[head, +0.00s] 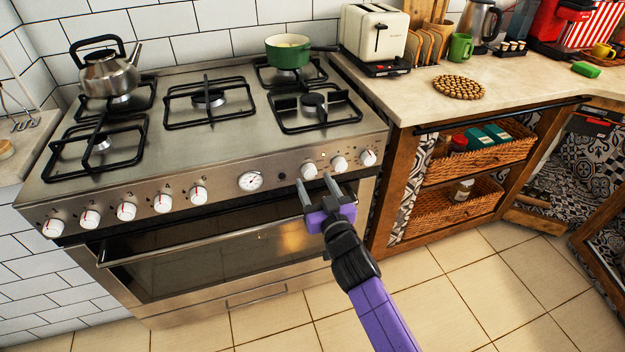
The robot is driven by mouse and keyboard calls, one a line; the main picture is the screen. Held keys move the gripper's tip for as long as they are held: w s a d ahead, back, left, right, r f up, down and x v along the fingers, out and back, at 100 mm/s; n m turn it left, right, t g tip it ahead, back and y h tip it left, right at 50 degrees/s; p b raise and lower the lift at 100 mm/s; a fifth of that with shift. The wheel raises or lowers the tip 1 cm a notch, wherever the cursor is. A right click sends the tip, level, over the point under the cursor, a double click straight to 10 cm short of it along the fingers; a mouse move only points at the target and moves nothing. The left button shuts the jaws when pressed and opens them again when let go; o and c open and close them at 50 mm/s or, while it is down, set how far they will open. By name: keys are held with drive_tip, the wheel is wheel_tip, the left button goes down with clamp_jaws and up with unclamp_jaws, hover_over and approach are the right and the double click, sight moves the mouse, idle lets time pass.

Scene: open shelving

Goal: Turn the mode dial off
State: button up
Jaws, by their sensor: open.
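The steel stove (225,195) has white dials with red marks along its sloped front panel. Three dials stand right of the round gauge (250,181): a left one (309,170), a middle one (338,163) and a right one (368,157). I cannot tell which is the mode dial, and their settings are too small to read. My purple gripper (314,181) is open and empty, its grey fingers pointing at the panel just below the left one of these three. Whether a finger touches that dial cannot be told.
The oven door handle (180,248) runs across below the panel, left of my gripper. Several more dials (126,211) line the panel's left part. A kettle (110,75) and a green pot (288,52) stand on the stove top. A wooden shelf unit with baskets (480,155) stands right.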

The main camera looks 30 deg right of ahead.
drive_tip(key=shift+x, duration=1.2)
clamp_jaws()
